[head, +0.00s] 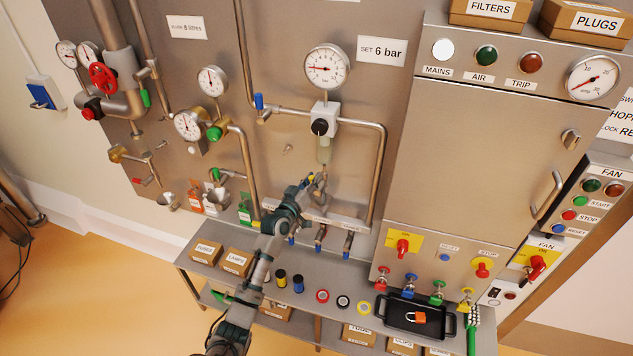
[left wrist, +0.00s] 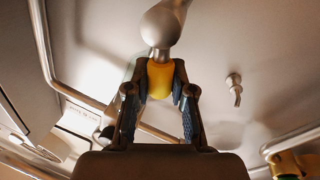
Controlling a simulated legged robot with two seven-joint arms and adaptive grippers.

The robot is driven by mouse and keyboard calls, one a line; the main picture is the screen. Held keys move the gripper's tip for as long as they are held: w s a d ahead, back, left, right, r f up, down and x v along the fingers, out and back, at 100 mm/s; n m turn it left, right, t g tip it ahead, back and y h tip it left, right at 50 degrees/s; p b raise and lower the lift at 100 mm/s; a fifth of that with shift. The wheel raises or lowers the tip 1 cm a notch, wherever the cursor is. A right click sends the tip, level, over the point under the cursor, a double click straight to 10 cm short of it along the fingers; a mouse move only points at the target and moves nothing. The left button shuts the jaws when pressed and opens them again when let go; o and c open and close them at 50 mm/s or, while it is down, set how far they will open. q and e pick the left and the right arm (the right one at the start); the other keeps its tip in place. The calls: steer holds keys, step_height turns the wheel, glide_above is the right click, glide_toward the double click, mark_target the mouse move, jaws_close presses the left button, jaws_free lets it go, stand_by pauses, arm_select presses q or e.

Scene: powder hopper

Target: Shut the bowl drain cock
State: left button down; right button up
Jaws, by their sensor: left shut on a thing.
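The drain cock's yellow handle (left wrist: 160,76) is between the two fingers of my left gripper (left wrist: 160,92) in the left wrist view, and the fingers are shut on it. A grey, rounded metal piece (left wrist: 163,22) joins the handle above. In the head view my left gripper (head: 311,185) is at the panel, just below the pale bowl (head: 324,150). The bowl hangs under the white regulator (head: 323,115) with its black knob. The fingers partly hide the cock there, and I cannot tell how far it is turned. My right gripper does not show.
A steel pipe (head: 382,180) runs down to the right of the bowl. Below is a manifold (head: 335,218) with several blue-handled valves. A shelf (head: 310,275) with boxes and a black tray (head: 383,318) stands lower. A round gauge (head: 326,66) sits above the regulator.

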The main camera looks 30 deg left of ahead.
arm_select(q)
steer(key=a+f+n+y, duration=0.1)
steer(key=n, duration=0.4)
steer(key=a+f+n+y+b, duration=0.1)
steer(key=f+n+y, duration=0.1)
steer(key=n, duration=0.3)
steer(key=a+f+n+t+y+b, duration=0.1)
steer(key=f+n, duration=0.1)
steer(key=n, duration=0.3)
steer(key=shift+s+a+n, duration=0.15)
steer(key=shift+s+n, duration=0.25)
steer(key=shift+f, duration=0.1)
steer(key=c, duration=1)
jaws_free()
steer(key=shift+a, duration=0.1)
